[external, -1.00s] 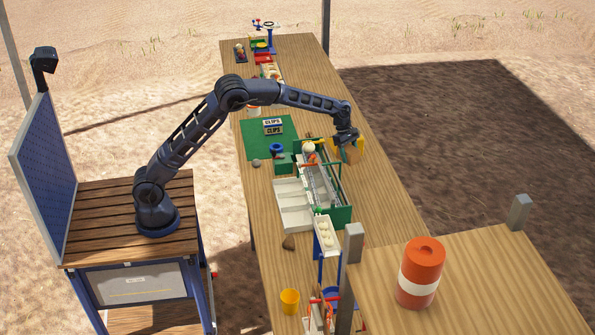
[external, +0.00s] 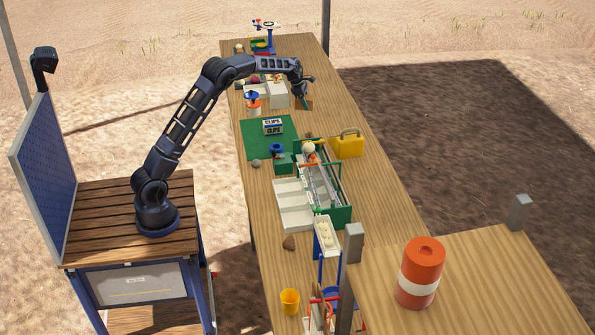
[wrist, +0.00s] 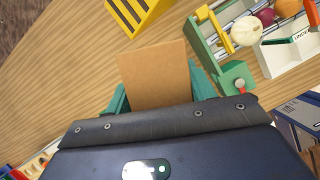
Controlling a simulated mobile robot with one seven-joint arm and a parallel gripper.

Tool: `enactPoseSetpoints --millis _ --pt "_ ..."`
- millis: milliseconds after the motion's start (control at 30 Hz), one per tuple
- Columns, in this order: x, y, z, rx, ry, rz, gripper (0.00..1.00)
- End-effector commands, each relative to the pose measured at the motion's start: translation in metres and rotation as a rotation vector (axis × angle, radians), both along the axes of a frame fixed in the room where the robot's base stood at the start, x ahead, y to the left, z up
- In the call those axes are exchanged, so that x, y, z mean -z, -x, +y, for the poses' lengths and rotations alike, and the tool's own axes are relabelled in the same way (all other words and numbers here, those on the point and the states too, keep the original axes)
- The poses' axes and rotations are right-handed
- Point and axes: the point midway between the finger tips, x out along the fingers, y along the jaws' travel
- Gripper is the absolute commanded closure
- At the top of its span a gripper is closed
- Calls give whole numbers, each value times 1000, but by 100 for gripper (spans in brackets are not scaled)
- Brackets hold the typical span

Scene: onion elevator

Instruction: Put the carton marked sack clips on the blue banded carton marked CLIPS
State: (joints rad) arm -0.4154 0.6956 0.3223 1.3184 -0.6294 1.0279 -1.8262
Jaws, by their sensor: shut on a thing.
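My gripper (external: 303,96) is shut on a plain brown carton (wrist: 153,72), with a teal finger on each side of it in the wrist view. Its marking does not show. In the external view the held carton is a small brown patch (external: 307,104) above the far part of the table; I cannot tell its height. The blue banded carton marked CLIPS (external: 273,127) sits on the green mat (external: 255,138), nearer the camera and left of my gripper.
A white box (external: 276,96) and an orange-and-white container (external: 252,103) stand left of my gripper. A blue cup-like item (external: 277,148) is near the mat's front edge.

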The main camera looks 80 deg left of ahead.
Motion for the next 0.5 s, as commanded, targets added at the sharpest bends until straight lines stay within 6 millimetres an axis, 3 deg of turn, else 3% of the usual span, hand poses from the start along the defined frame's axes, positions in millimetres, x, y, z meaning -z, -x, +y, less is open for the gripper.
enactPoseSetpoints --millis 33,300,500 --pt "-2 12 23 -39 0 -1 72" --pt "-11 76 120 -222 1 -4 72" --pt "-15 116 169 -321 1 -7 72"
